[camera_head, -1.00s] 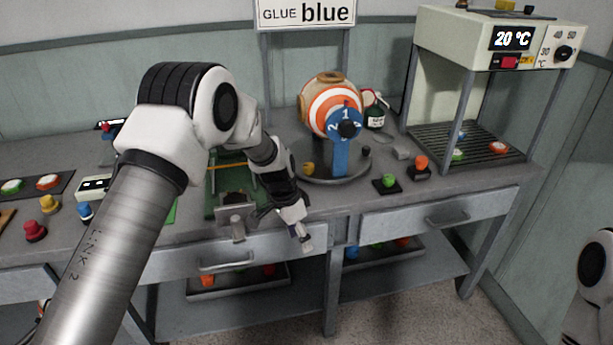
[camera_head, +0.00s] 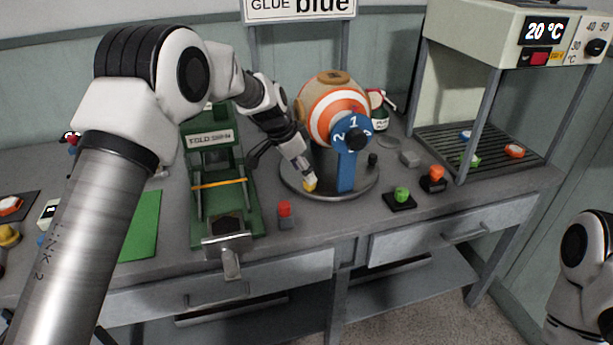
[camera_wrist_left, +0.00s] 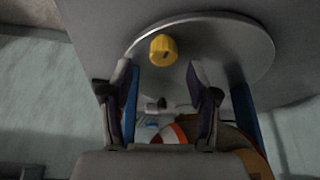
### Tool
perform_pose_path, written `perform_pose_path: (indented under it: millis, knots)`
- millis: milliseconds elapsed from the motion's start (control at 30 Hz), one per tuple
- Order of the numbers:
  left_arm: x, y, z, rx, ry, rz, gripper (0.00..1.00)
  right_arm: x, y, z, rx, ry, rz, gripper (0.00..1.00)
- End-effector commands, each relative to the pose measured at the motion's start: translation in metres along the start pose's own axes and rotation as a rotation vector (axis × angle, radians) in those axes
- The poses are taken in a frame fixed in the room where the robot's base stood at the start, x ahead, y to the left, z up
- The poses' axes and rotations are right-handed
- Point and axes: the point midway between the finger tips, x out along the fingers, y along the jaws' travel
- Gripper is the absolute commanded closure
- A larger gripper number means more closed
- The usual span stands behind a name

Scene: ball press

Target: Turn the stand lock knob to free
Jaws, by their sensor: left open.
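The yellow knob (camera_head: 310,185) sits on the front left of the round grey stand base (camera_head: 362,190). I take it to be the stand lock knob. The stand's blue post (camera_head: 347,172) holds an orange-and-white striped ball (camera_head: 325,98). My left gripper (camera_head: 303,170) is right at the yellow knob, reaching down from the upper left. In the left wrist view the gripper (camera_wrist_left: 158,75) is open, and the yellow knob (camera_wrist_left: 163,50) shows just beyond and between its fingertips, with no clear contact. My right gripper is not in view.
A blue numbered dial (camera_head: 352,125) faces front on the ball. A small black knob (camera_head: 373,158) stands on the base's right. A green press (camera_head: 212,215) is to the left, a red button (camera_head: 285,210) in front, and green (camera_head: 401,195) and orange (camera_head: 436,174) buttons to the right.

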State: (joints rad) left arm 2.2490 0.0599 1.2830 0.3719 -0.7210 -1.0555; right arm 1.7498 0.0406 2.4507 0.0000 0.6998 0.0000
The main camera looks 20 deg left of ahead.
Motion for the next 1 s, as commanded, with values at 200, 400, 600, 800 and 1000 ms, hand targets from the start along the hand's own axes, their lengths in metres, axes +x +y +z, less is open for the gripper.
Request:
perform_pose_path:
  millis: [200, 400, 600, 800, 1000]
  knots:
    - [0.036, 0.000, 0.001, 0.001, -0.002, 0.001, 0.40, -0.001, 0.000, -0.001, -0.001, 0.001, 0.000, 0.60]
    - [0.041, 0.000, 0.000, 0.001, 0.000, -0.001, 0.40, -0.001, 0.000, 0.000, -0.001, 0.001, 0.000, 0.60]
    - [0.041, 0.000, 0.001, 0.000, -0.001, 0.000, 0.79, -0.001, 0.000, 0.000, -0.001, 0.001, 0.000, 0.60]
    - [0.041, 0.000, 0.001, 0.000, -0.001, 0.000, 1.00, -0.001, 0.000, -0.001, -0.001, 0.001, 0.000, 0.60]
    - [0.041, 0.000, 0.001, -0.015, -0.001, -0.006, 1.00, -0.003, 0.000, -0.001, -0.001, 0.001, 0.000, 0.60]
